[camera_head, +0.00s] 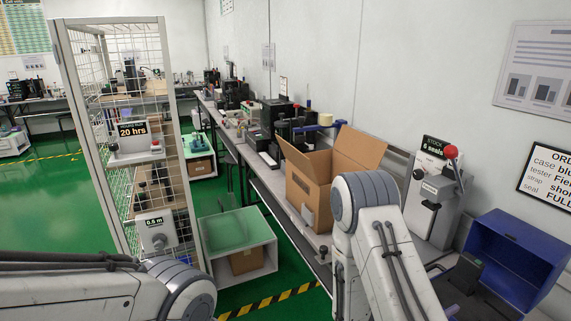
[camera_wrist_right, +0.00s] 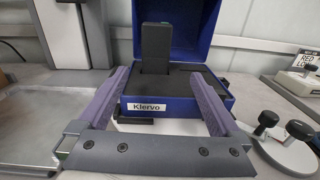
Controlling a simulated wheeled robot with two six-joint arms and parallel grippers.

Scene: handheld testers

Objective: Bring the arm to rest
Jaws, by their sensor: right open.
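My right gripper (camera_wrist_right: 166,80) is open in the right wrist view, its two purple-grey fingers spread apart with nothing held between them. Beyond them stands an open blue case (camera_wrist_right: 222,95) labelled "Klervo", with dark foam inside. A black handheld tester (camera_wrist_right: 155,47) stands upright in the foam. In the head view the blue case (camera_head: 516,252) is at the lower right, its lid raised, and the dark tester (camera_head: 466,272) shows at its left. My right arm comes up at the lower middle and its gripper is mostly hidden there. My left arm shows at the lower left; its gripper is out of view.
A cardboard box (camera_head: 312,185) with open flaps stands on the bench left of my right arm. A "6 seals" dispenser (camera_head: 436,195) with a red knob stands right of it. A wire cage shelf (camera_head: 120,130) rises at the left. Black-knobbed levers (camera_wrist_right: 285,135) stand right of the case.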

